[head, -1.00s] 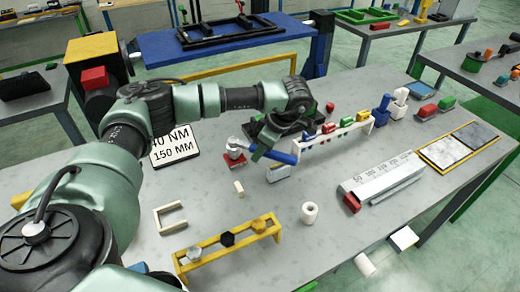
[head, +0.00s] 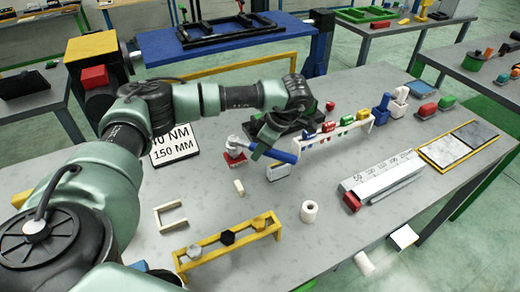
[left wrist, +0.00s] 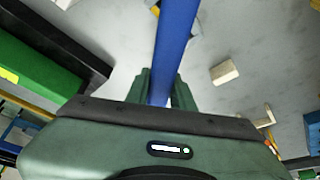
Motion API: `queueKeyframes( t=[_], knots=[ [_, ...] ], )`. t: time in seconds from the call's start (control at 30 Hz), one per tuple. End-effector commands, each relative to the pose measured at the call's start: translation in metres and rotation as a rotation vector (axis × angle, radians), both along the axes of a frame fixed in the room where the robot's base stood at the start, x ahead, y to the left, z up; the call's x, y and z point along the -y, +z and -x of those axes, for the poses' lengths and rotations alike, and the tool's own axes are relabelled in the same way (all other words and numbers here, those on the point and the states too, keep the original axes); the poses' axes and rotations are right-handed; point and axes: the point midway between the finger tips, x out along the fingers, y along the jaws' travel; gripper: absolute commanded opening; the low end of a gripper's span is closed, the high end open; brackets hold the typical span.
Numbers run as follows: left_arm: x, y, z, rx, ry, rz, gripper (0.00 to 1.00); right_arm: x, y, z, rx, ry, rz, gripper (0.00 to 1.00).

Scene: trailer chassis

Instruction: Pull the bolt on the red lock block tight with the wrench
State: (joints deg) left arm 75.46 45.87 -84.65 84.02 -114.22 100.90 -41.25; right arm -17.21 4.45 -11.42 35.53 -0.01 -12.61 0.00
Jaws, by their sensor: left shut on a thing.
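The red lock block (head: 235,160) lies on the grey table left of centre in the head view. A silvery bolt or wrench head (head: 236,146) sits on top of it; the two are too small to tell apart. The wrench's blue handle (head: 281,156) reaches right from there, nearly level above the table. My left gripper (head: 262,147) is shut on this handle. In the left wrist view the blue handle (left wrist: 175,45) runs up between the fingers of my left gripper (left wrist: 160,88). The lock block is not clear there. My right gripper is not in view.
A white block (head: 279,171) stands beneath the handle. A rack with coloured pieces (head: 335,132) stands right of my gripper. A yellow rack (head: 205,252) with bolts is in front. The table between is mostly clear.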

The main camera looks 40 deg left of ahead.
Motion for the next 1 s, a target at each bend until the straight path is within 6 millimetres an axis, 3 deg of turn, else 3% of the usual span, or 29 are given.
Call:
queueKeyframes(
  t=[1.0],
  knots=[
    [0.0, -0.01, 0.0, 0.001, 0.0, 0.0, 0.0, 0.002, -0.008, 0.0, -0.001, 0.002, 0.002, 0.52]
  ],
)
